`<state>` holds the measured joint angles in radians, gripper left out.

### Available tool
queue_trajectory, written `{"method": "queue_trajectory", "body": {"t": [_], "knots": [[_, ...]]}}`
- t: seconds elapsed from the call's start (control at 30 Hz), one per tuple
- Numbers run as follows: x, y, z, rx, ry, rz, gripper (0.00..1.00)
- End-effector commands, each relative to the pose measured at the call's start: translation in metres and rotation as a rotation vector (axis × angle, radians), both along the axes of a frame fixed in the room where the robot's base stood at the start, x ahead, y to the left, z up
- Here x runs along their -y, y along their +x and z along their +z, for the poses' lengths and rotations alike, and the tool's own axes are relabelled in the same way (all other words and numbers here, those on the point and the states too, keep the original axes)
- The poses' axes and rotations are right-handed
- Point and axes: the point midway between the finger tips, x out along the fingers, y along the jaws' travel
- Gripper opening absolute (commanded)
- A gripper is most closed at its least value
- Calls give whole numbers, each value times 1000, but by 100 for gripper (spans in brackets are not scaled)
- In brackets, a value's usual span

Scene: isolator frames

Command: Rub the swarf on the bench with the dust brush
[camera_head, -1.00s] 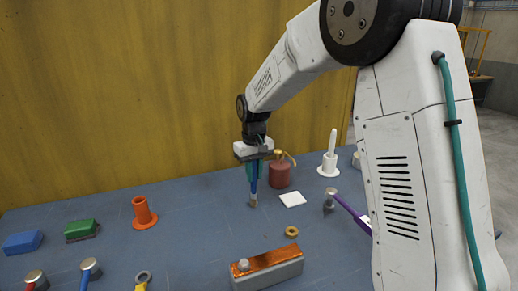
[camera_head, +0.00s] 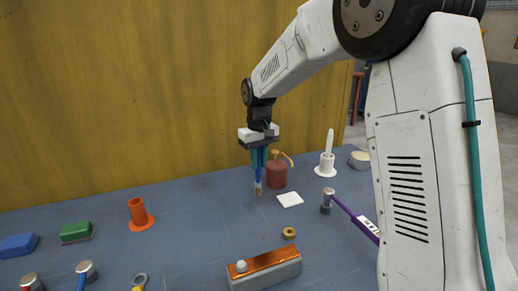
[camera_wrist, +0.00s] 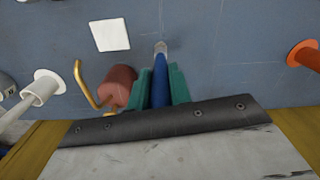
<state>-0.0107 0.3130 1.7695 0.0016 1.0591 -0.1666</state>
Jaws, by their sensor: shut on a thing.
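My gripper (camera_head: 259,166) points down over the back middle of the bench (camera_head: 190,212). Its teal fingers (camera_wrist: 160,72) are shut on the blue handle of the dust brush (camera_head: 258,184), which hangs roughly upright. In the wrist view the brush (camera_wrist: 159,92) lies between the fingers, its pale tip near the bench surface. I cannot tell if the tip touches the bench. I cannot clearly make out the swarf near the tip.
A red can (camera_head: 276,174) with a brass spout stands close right of the brush. An orange flanged tube (camera_head: 140,214) stands left. The yellow wall (camera_head: 120,90) is behind.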

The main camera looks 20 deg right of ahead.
Motion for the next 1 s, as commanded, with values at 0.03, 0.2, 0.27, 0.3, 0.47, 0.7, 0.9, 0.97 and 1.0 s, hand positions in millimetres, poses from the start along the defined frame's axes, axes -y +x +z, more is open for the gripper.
{"method": "queue_trajectory", "body": {"t": [0.03, 0.2, 0.27, 0.3, 0.47, 0.7, 0.9, 0.97, 1.0], "knots": [[0, 0, 5, 2, 0, 0, 0], [0, 0, 21, 2, 0, 0, 0], [0, 0, 26, 2, 0, 0, 0], [0, 0, 29, 2, 0, 0, 0], [0, 0, 38, 0, 0, 0, 0], [0, 0, 39, 0, 0, 0, 0], [0, 0, 39, 0, 0, 0, 0], [0, 0, 39, 0, 0, 0, 0], [0, 0, 39, 0, 0, 0, 0]]}}
